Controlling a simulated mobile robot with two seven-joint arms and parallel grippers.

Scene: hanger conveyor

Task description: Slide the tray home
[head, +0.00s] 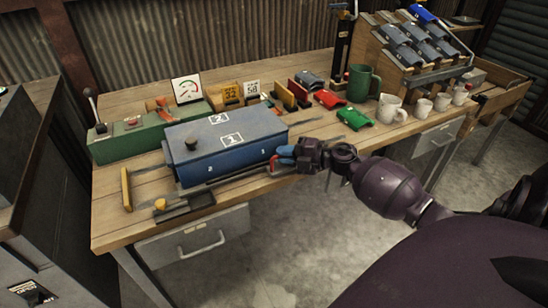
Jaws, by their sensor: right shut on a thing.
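A long blue box (228,145) with a black knob on top and white numbers 1 and 2 sits on the wooden bench. A low dark tray-like piece (188,208) with a yellow knob (160,204) lies at its front left, and a thin rail runs from there along the box's front. I cannot tell which part is the tray. My right gripper (282,160) is at the box's right front end, shut on a small red piece (273,164) that its blue-tipped fingers mostly hide. My left gripper is not in view.
A green unit with a lever (118,142) and a gauge card (186,90) stand behind the box. Red and green holders (327,99), a green mug (362,83), white mugs (391,108) and a sloped rack (410,50) stand to the right.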

